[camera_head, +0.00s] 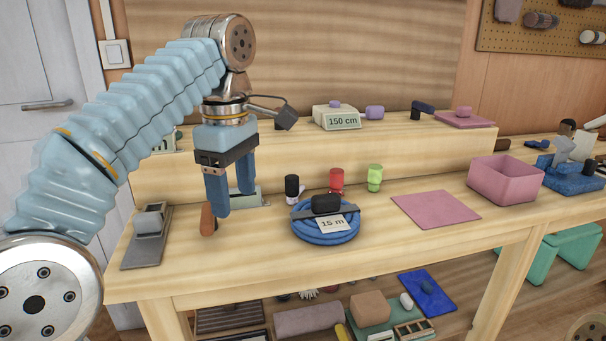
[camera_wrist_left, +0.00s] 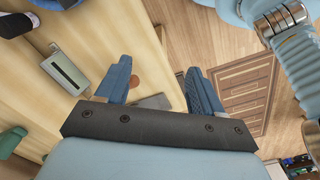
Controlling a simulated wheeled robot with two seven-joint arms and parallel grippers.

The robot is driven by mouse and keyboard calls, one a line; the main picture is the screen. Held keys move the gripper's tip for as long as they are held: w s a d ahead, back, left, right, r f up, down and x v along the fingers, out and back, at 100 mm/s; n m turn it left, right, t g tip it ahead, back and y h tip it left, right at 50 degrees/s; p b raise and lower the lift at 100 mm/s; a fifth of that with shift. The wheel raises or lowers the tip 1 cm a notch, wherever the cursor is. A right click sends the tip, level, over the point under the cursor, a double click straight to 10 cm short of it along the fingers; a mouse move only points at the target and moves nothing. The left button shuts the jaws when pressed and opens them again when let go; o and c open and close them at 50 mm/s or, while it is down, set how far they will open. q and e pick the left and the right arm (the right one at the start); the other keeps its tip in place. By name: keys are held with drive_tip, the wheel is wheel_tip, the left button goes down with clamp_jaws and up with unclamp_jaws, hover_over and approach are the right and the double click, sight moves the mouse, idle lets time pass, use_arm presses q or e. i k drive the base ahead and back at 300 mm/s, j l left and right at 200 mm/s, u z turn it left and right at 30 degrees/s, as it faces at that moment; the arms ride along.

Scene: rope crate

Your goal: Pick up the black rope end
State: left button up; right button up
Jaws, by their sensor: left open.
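A short black upright piece (camera_head: 292,186) with a pale lower part, which looks like the black rope end, stands on the bench behind the blue rope coil (camera_head: 318,233). A dark piece (camera_wrist_left: 14,24) at the top left of the left wrist view may be the same one. The coil bears a "15 m" tag and a black block (camera_head: 326,204). My left gripper (camera_head: 235,203) is open and empty, pointing down over the bench to the left of the black piece and apart from it. Its spread fingers (camera_wrist_left: 157,68) show in the left wrist view. My right gripper is out of view.
Red (camera_head: 337,181) and green (camera_head: 375,177) upright pieces stand right of the black one. A pink mat (camera_head: 435,208) and pink crate (camera_head: 505,182) are farther right. A raised shelf runs behind.

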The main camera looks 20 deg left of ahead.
sight(292, 181)
drive_tip(key=i, duration=0.9)
